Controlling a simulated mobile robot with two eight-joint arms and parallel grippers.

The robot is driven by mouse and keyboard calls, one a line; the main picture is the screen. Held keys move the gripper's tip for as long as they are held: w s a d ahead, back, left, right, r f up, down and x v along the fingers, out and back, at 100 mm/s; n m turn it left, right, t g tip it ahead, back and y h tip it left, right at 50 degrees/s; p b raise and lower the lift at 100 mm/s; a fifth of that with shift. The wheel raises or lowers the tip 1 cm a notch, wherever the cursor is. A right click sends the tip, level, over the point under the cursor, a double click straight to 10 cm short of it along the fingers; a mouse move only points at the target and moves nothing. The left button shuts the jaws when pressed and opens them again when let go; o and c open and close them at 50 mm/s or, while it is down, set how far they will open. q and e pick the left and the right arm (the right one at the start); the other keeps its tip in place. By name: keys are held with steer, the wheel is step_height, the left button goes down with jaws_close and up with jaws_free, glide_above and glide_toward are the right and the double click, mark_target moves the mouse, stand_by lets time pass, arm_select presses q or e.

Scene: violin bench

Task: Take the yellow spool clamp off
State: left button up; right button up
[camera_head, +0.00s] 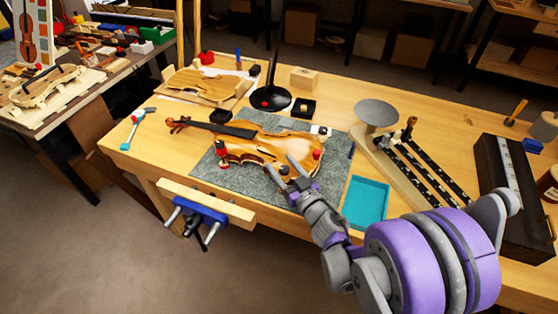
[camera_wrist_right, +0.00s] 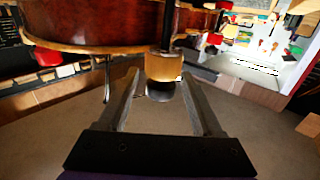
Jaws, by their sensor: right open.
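The violin (camera_head: 255,146) lies on a grey mat (camera_head: 225,178), with red-topped clamps along its edge. My right gripper (camera_head: 278,166) is open at the near edge of the violin body. In the right wrist view, the yellow spool clamp (camera_wrist_right: 164,67) stands at the edge of the violin body (camera_wrist_right: 95,22), between the spread fingertips of my right gripper (camera_wrist_right: 161,78). Gaps show on both sides, so the fingers are not shut on it. In the head view I cannot clearly make out the yellow clamp beside the fingers. My left gripper is not in view.
A teal tray (camera_head: 365,203) lies right of the mat. Red spool clamps (camera_head: 316,156) sit close to my right gripper. A black lamp base (camera_head: 270,98) stands behind the violin. A blue vise (camera_head: 201,211) is on the bench front.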

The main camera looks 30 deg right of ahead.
steer(key=shift+w, duration=0.95)
steer(key=shift+c, duration=0.4)
jaws_close()
